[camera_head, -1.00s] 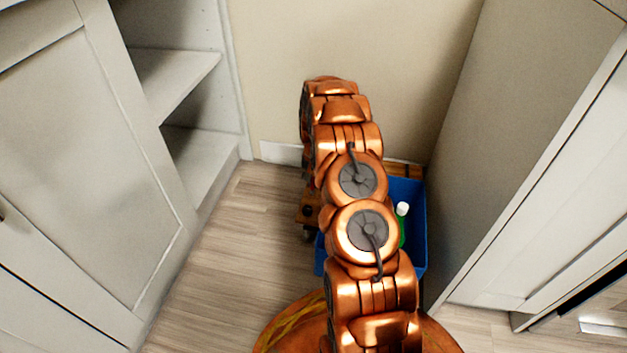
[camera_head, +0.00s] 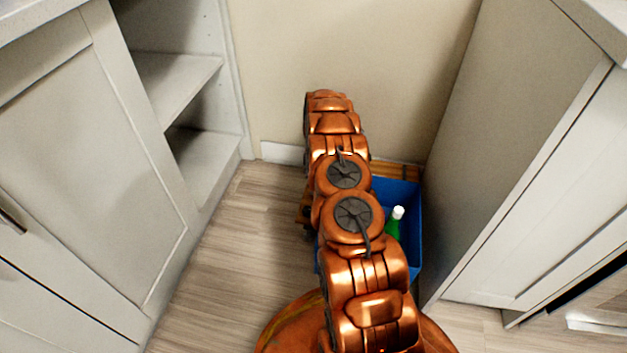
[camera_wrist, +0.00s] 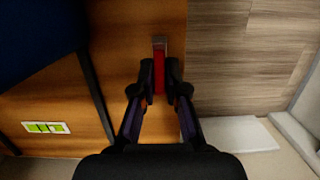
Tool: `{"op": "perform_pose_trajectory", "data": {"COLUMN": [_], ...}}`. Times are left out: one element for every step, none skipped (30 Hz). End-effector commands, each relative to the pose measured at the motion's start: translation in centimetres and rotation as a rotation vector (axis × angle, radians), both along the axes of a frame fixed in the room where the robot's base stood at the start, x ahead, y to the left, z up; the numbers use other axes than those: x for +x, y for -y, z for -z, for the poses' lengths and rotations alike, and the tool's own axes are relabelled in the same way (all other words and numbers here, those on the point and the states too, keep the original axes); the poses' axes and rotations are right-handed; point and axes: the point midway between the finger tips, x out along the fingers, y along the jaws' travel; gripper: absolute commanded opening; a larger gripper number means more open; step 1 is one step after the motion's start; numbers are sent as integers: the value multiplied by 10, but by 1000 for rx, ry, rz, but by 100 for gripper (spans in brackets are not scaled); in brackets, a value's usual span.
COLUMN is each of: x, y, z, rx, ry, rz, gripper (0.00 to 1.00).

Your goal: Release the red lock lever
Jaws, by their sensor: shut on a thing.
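The red lock lever (camera_wrist: 159,72) stands out from a wooden board (camera_wrist: 133,25) in the wrist view, with a small grey piece at its far end. My gripper (camera_wrist: 160,92) has its two dark fingers on either side of the lever and is shut on it. In the head view my copper arm hides the gripper and the lever. Part of the wooden board shows there behind and beside the arm, low on the floor, with a blue bin (camera_head: 411,240) on it.
A green bottle with a white cap (camera_head: 396,222) stands in the bin. A cabinet with open shelves (camera_head: 180,85) is at left, another cabinet (camera_head: 500,150) at right, a wall (camera_head: 350,50) behind. Wood floor (camera_head: 230,240) is clear at left. A green-and-white panel (camera_wrist: 46,127) lies on the board.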

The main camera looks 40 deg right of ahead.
Motion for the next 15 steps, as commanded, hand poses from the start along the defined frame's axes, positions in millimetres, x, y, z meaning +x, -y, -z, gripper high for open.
{"op": "perform_pose_trajectory", "data": {"x": [1,1,1,1,1,1,1,1,1,1,1,1,1,0,0], "y": [0,0,0,0,0,0,0,0,0,0,0,0,0,0,0], "z": [-1,-1,-1,-1,-1,-1,-1,-1,-1,-1,-1,-1,-1,-1,-1], "rx": [-1,-1,-1,-2,-2,-2,-2,-1,-2,-2,-2,-1,-1,-1,-1], "ry": [3,3,3,4,4,4,4,3,3,3,3,2,2,2,2], "rz": [0,0,0,0,0,0,0,0,0,0,0,0,0,0,0], "gripper": [0,0,0,0,13,17,21,24,28,31,34,38,38,38,38]}}
